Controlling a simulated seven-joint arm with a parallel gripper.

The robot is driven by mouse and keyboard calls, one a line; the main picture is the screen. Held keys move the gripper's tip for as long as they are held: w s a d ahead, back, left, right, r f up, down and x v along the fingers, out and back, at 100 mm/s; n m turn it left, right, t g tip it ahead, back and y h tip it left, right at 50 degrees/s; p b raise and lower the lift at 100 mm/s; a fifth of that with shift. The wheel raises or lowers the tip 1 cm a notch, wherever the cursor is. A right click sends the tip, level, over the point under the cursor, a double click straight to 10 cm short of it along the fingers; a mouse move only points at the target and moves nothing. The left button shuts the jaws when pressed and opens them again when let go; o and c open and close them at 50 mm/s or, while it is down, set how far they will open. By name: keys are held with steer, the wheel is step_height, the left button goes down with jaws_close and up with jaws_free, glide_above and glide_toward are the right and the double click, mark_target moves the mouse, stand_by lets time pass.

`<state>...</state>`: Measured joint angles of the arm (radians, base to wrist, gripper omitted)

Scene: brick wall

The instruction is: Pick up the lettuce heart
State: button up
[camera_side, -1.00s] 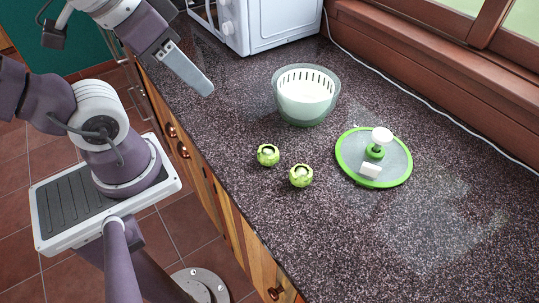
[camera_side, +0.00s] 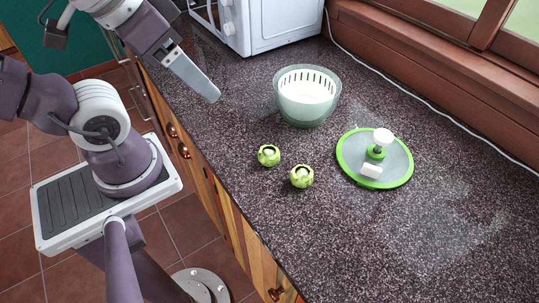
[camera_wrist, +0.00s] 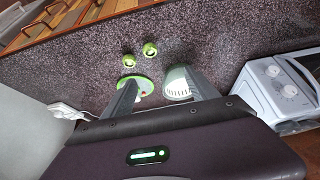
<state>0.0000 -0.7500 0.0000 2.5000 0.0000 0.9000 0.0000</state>
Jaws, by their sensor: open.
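Two small green lettuce hearts stand on the dark speckled counter, apart from each other. In the side view, one lettuce heart (camera_side: 269,155) is on the left and the other lettuce heart (camera_side: 302,176) is nearer and to the right. They also show in the wrist view, one lettuce heart (camera_wrist: 129,61) at left and the other (camera_wrist: 150,49) at right. My gripper (camera_side: 216,97) is above the counter, left of the salad spinner bowl and well away from both lettuce hearts. Its two fingers stand apart in the wrist view (camera_wrist: 160,95), with nothing between them.
The salad spinner bowl (camera_side: 309,107) stands behind the lettuce hearts. Its green-rimmed lid (camera_side: 399,164) lies to their right, with a knob on it. A white appliance (camera_side: 275,25) stands at the back. A white cable runs along the window side. The front right counter (camera_side: 400,250) is clear.

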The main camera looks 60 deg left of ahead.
steer(key=w+a+f+n+g+h, duration=0.1)
steer(key=w+f+n+g+h, duration=0.3)
steer(key=w+f+n+g, duration=0.35)
steer(key=n+h, duration=0.9)
steer(key=n, duration=0.1)
glide_toward(264, 149)
steer(key=shift+s+d+f+m+t, duration=0.15)
steer(key=shift+s+d+f+t, duration=0.1)
steer(key=shift+d+f, duration=0.25)
steer(key=shift+s+d+f+m+t, duration=0.1)
steer(key=shift+d+f+t, duration=0.1)
steer(key=shift+d+f, duration=0.3)
steer(key=shift+w+a+f+t, duration=0.1)
steer(key=shift+f+t, duration=0.2)
steer(key=shift+f, duration=0.05)
steer(key=x, duration=0.7)
steer(key=shift+r, duration=0.1)
steer(key=c, duration=1.4)
steer(key=shift+c, duration=0.2)
steer(key=shift+h, duration=0.3)
step_height(264, 149, up, 10)
